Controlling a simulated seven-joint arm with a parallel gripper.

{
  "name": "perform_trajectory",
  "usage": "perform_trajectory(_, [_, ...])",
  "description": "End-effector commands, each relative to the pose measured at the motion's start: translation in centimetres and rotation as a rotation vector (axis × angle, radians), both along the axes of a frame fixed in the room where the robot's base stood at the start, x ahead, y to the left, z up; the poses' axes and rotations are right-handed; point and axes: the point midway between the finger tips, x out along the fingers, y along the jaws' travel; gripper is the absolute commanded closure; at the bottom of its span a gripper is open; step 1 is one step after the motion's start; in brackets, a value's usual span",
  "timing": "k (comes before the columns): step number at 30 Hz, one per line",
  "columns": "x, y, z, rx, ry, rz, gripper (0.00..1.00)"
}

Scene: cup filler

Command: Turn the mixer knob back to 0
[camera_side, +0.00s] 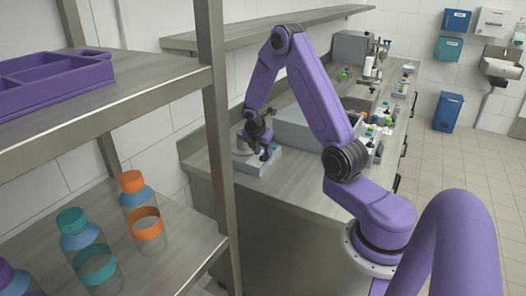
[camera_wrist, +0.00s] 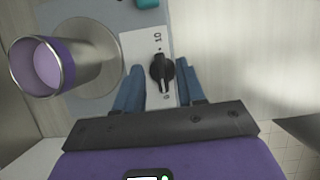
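The mixer (camera_wrist: 92,22) is a grey-blue box with a light dial panel, and it shows in the side view as a small pale unit (camera_side: 255,167) on the counter. Its black knob (camera_wrist: 162,72) has a white mark toward the "10" end of the scale; the other end, labelled 0, is nearer my gripper's body. My gripper (camera_wrist: 160,74) is open, with one blue finger on each side of the knob and a gap visible on both sides. In the side view my gripper (camera_side: 262,146) is right over the mixer, hiding most of it.
A metal cup with a purple band (camera_wrist: 65,68) stands on the mixer's round plate, left of my fingers. A teal button (camera_wrist: 147,3) is at the top edge. A large grey box (camera_side: 305,128) and bottles stand farther along the counter. Shelving with several bottles is at left.

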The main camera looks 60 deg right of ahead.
Motion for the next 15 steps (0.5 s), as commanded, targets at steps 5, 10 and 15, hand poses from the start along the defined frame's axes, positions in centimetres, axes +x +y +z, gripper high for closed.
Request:
perform_trajectory(5, [-0.1, 0.0, -0.1, 0.001, 0.002, -0.004, 0.62])
perform_trajectory(10, [-0.1, 0.1, 0.2, 0.001, 0.001, -0.006, 0.62])
perform_trajectory(15, [0.0, 0.7, 1.9, -0.001, -0.002, -0.005, 0.62])
